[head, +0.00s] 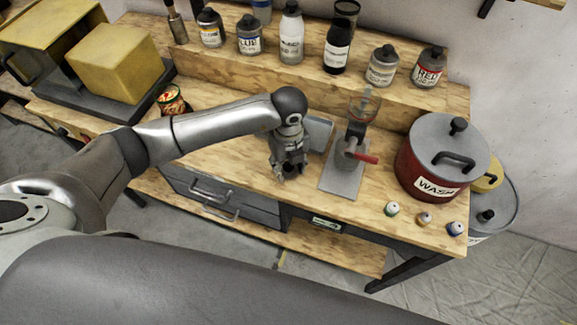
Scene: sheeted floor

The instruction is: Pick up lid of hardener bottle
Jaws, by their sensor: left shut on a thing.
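My left gripper (287,170) is low over the front middle of the wooden workbench (225,162), pointing down. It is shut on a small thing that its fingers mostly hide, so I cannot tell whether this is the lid. Several bottles and cans stand upright on the raised back shelf: a white bottle (291,35), a dark bottle (337,50), a blue-label can (249,38), a pale-label can (382,66) and a red-label can (429,68). I cannot read which one is the hardener bottle. My right gripper is out of view.
A stand with a red handle (362,157) is close right of my left gripper, with a grey box (318,133) behind. A yellow box (115,62) is at the left. Some bench around the stand is bare.

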